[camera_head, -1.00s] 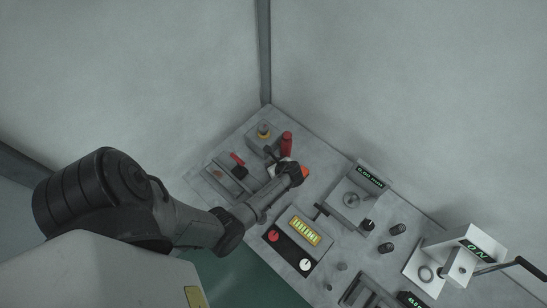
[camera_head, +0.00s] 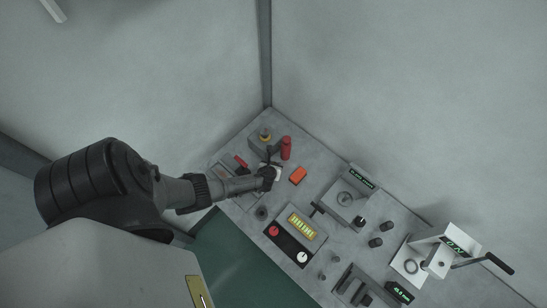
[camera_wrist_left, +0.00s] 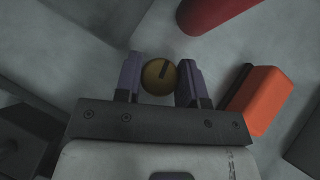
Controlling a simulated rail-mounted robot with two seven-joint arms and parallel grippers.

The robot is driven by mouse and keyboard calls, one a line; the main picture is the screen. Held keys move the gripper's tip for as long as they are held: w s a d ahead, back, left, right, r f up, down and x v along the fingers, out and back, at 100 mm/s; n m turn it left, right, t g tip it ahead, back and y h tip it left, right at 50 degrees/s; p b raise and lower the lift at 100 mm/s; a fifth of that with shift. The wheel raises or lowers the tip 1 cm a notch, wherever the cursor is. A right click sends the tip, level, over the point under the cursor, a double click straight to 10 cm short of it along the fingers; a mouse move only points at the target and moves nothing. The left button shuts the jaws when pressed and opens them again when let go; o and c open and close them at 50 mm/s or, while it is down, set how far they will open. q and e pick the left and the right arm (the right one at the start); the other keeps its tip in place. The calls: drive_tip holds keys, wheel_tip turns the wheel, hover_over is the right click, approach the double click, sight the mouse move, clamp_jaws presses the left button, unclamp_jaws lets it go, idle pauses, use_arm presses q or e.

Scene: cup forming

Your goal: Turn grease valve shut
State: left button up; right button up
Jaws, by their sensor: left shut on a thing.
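My left gripper (camera_head: 269,176) is low over the far left part of the bench, just left of an orange block. In the left wrist view its two purple-grey fingers (camera_wrist_left: 160,82) are shut on a round brass-coloured valve knob (camera_wrist_left: 154,82). A dark bar on the knob's face runs upward, slightly tilted to the right. In the head view the gripper hides this knob. I take it to be the grease valve. My right gripper is in neither view.
A red cylinder (camera_head: 286,148) stands close behind the gripper, and the orange block (camera_head: 298,175) lies to its right. Front right is a panel with a yellow display (camera_head: 302,228). A white press (camera_head: 437,252) stands far right.

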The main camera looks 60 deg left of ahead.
use_arm(q)
drive_tip(key=shift+m+t+h, duration=0.5)
drive_tip(key=shift+m+h, duration=0.1)
drive_tip(key=shift+m, duration=0.4)
drive_tip(key=o, duration=0.9)
drive_tip(key=shift+o, duration=0.2)
